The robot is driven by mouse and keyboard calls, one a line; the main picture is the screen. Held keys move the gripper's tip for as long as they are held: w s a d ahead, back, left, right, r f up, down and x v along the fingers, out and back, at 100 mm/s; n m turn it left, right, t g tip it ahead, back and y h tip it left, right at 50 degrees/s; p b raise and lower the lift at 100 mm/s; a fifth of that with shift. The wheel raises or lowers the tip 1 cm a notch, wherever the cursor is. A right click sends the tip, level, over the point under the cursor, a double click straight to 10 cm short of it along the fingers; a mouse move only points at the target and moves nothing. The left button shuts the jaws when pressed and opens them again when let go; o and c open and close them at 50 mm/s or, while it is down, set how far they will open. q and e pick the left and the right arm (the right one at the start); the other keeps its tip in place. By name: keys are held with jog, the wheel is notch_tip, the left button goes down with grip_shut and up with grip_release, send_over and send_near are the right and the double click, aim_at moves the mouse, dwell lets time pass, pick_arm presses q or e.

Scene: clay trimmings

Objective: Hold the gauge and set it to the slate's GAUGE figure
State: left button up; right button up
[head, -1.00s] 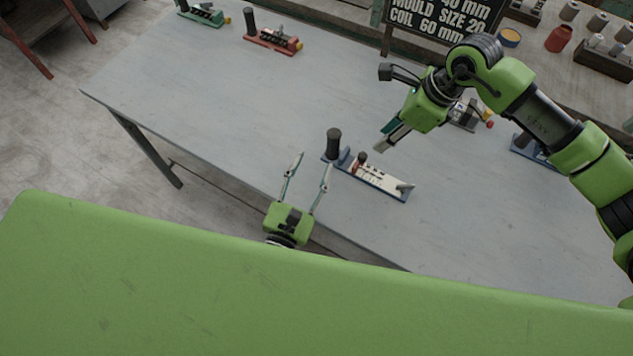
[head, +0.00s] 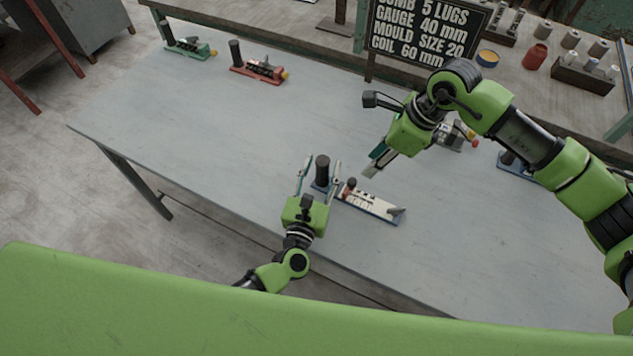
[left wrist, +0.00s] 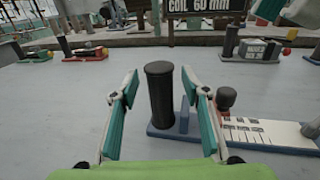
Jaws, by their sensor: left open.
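The gauge (head: 371,204) lies on the grey table near its front edge, with a blue base, a white scale plate, a small dark-topped slider knob (head: 350,184) and a black upright post (head: 322,170) at its left end. My left gripper (head: 320,168) is open, its fingers on either side of the post. In the left wrist view the post (left wrist: 160,95) stands between the open fingers, with a gap on both sides. My right gripper (head: 372,168) hangs above and behind the gauge; its finger opening cannot be made out. The slate (head: 425,32) reads GAUGE 40 mm.
A green device (head: 190,48) and a red device (head: 259,70) stand at the table's far left. A grey device (head: 452,137) and a blue one (head: 510,164) are at the right, near my right arm. The table's left middle is clear.

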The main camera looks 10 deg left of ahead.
pick_arm(q)
jog(key=shift+w+d, duration=0.1)
jog(key=shift+w, duration=0.55)
grip_shut()
dwell(1.0)
